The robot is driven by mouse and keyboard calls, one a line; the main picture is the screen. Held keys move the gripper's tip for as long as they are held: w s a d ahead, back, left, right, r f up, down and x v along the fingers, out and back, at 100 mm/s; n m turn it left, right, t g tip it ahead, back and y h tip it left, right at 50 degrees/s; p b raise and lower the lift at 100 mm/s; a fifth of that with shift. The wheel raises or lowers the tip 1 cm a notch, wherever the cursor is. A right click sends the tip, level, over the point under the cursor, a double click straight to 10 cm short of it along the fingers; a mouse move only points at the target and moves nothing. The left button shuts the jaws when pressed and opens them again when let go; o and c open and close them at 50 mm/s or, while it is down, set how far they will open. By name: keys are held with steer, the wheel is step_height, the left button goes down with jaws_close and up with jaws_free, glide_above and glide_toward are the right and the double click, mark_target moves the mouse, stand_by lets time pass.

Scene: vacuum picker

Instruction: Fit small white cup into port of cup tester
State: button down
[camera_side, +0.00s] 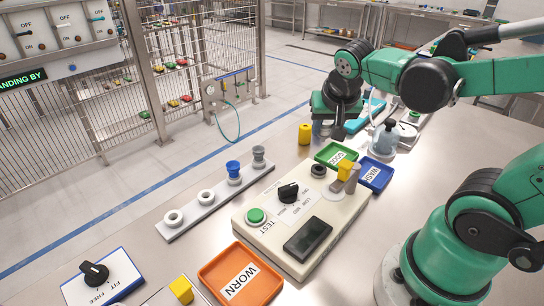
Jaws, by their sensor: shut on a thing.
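The cup tester (274,245) is a beige box in the middle of the table, with a green TEST button, a black knob and a dark display. A dark round port (318,171) and a pale round spot (333,193) are at its far end. Two low white ring-shaped cups, (173,218) and (206,197), sit on the grey rack left of the tester; I cannot tell which is the small one. My gripper (338,132) is beyond the tester's far end, pointing down, apart from the port. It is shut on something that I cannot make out.
The rack (190,226) also holds a blue cup (233,172) and a grey cup (258,157). A green tray (329,160), a blue tray (388,176) and a yellow-topped post (345,171) crowd the far end. An orange WORN tray (216,275) is near.

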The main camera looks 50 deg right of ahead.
steer(key=shift+f, duration=2.85)
steer(key=c, duration=1.1)
jaws_free()
jaws_close()
steer(key=shift+f, duration=1.3)
steer(key=o, duration=0.7)
jaws_free()
steer(key=shift+c, duration=0.2)
